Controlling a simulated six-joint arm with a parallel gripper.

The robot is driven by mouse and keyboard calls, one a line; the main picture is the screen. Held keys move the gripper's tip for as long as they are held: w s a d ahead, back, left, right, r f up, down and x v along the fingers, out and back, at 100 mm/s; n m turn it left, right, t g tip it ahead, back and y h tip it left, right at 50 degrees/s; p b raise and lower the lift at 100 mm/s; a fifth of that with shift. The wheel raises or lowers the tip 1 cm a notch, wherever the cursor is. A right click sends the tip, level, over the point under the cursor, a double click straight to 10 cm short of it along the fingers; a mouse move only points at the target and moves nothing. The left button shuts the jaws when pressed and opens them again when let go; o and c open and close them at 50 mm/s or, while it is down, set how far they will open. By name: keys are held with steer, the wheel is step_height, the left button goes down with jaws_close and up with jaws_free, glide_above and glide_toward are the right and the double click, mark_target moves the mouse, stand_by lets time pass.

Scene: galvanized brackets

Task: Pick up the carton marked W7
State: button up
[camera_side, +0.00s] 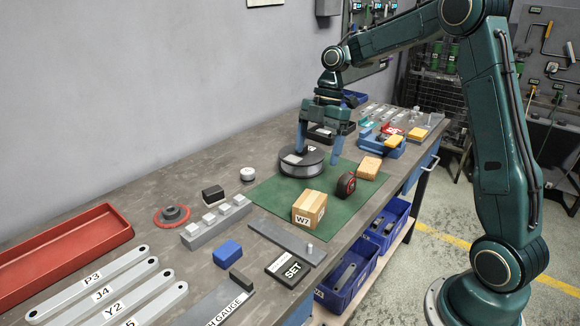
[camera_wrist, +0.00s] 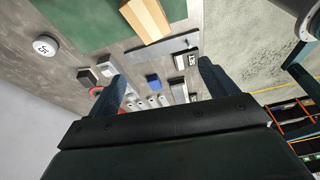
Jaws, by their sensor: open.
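The carton marked W7 (camera_side: 308,209) is a tan box with a white label, upright on the front part of the green mat (camera_side: 262,190). In the wrist view a tan box (camera_wrist: 147,18), probably this carton, is cut by the top edge; no label is readable there. My gripper (camera_side: 320,148) is open and points down over the back of the mat, above and around a dark round disc (camera_side: 301,168), behind the carton and apart from it. In the wrist view my gripper (camera_wrist: 162,72) shows nothing held between its fingers.
A second tan box (camera_side: 369,167) and a black-and-red tape measure (camera_side: 346,185) stand on the mat right of the disc. A grey bar (camera_side: 287,241) lies in front of the carton. A red tray (camera_side: 60,255) lies left.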

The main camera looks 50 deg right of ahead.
mark_target(311, 199)
steer(key=w+d+f+n, duration=0.2)
steer(key=d+f+n, duration=0.1)
steer(key=d+f, duration=0.1)
steer(key=shift+f+g+y, duration=0.4)
steer(key=shift+f, duration=0.2)
steer(key=shift+x, duration=4.35)
steer(key=shift+x, duration=2.4)
steer(key=shift+f, duration=0.1)
steer(key=shift+f, duration=0.25)
